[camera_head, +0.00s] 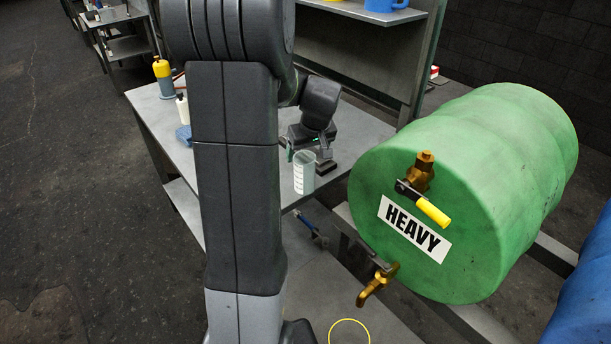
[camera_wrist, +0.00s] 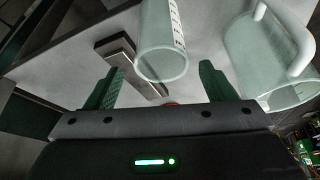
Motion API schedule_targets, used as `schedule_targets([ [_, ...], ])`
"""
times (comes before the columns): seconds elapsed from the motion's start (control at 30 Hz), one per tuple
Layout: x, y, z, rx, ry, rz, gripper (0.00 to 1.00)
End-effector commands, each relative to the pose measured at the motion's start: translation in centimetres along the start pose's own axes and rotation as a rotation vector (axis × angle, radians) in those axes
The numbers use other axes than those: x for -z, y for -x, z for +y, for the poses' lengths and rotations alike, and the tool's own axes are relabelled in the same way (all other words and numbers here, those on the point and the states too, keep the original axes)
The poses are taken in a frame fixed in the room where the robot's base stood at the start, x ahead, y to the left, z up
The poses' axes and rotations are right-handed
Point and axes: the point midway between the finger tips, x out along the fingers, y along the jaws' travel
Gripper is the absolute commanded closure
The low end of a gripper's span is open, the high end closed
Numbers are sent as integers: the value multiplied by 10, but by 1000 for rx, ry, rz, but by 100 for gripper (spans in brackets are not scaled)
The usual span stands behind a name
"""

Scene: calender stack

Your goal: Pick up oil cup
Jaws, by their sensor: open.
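A clear cup with white measuring marks (camera_head: 304,178) stands near the front edge of the workbench in the head view. In the wrist view the narrow marked cup (camera_wrist: 163,45) lies beyond and between my fingertips, with its round rim toward me. A wider clear jug with a handle (camera_wrist: 250,60) is to its right in the wrist view; I cannot make it out in the head view. Which of the two is the oil cup is not labelled. My gripper (camera_wrist: 158,85) is open, its green fingers apart and nothing visibly held. It also shows in the head view (camera_head: 308,154), close behind the marked cup.
The grey workbench (camera_head: 352,130) holds a dark flat bar (camera_wrist: 128,58), a yellow-topped bottle (camera_head: 163,78) and a white bottle (camera_head: 182,108) at left.

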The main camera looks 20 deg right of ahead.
Motion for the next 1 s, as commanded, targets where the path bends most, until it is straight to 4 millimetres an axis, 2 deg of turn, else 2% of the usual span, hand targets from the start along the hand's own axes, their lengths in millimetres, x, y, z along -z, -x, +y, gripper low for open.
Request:
schedule_targets([
  [0.4, -5, -46, 0, 1, 0, -3, 23],
  [0.7, -5, -50, 0, -1, 0, -1, 23],
  [1.0, -5, -50, 0, 0, 0, -1, 81],
])
